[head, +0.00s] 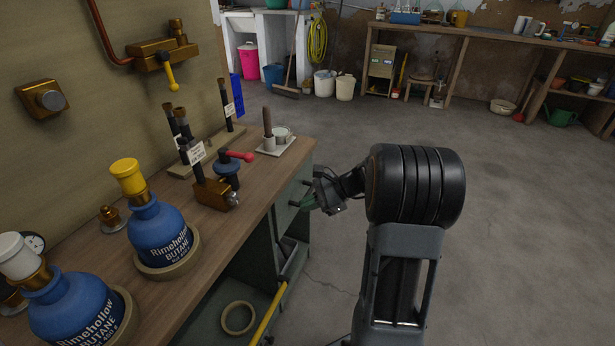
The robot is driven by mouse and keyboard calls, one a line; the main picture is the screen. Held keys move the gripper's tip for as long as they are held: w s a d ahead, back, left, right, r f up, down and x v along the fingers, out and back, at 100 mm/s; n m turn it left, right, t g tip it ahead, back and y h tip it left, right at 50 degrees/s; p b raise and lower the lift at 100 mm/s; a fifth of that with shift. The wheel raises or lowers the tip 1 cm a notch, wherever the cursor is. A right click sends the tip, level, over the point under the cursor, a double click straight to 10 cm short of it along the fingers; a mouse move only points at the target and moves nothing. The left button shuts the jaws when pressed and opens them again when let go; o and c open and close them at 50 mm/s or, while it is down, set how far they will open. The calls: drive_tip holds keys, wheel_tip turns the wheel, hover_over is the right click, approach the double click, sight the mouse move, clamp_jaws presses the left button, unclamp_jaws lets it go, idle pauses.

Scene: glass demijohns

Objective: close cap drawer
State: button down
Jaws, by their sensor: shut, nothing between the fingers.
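My gripper (299,193) is at the front of the green cabinet (285,213) under the right end of the wooden bench. Its fingers are shut with nothing between them and point left toward the cabinet's upper drawer front. Whether they touch it I cannot tell. A small green part shows just under the fingers; I cannot tell what it belongs to. Which drawer is the cap drawer, and how far it stands out, is hard to tell from this angle. Lower down, a grey-green edge (296,262) juts out from the cabinet.
On the bench (125,285) stand blue butane bottles (160,235), a brass fitting (212,193) with a red lever, and a tray (285,147) with a tin. A tape ring (238,317) and yellow pole (268,317) are below. The concrete floor to the right is clear.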

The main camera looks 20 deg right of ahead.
drive_tip(key=w+d+f+m+t+y, duration=0.1)
drive_tip(key=w+d+m+t, duration=0.3)
drive_tip(key=d, duration=0.3)
drive_tip(key=w+d+f+m+t, duration=0.1)
drive_tip(key=d+f+m+t, duration=0.1)
drive_tip(key=d+m+t, duration=0.45)
drive_tip(key=g+b, duration=0.2)
drive_tip(key=b, duration=0.3)
approach(300, 172)
drive_tip(key=shift+n+t, duration=0.25)
drive_tip(key=shift+n, duration=0.1)
drive_tip(key=x, duration=0.7)
drive_tip(key=shift+a+f, duration=0.1)
drive_tip(key=shift+a, duration=0.35)
drive_tip(key=shift+w, duration=0.1)
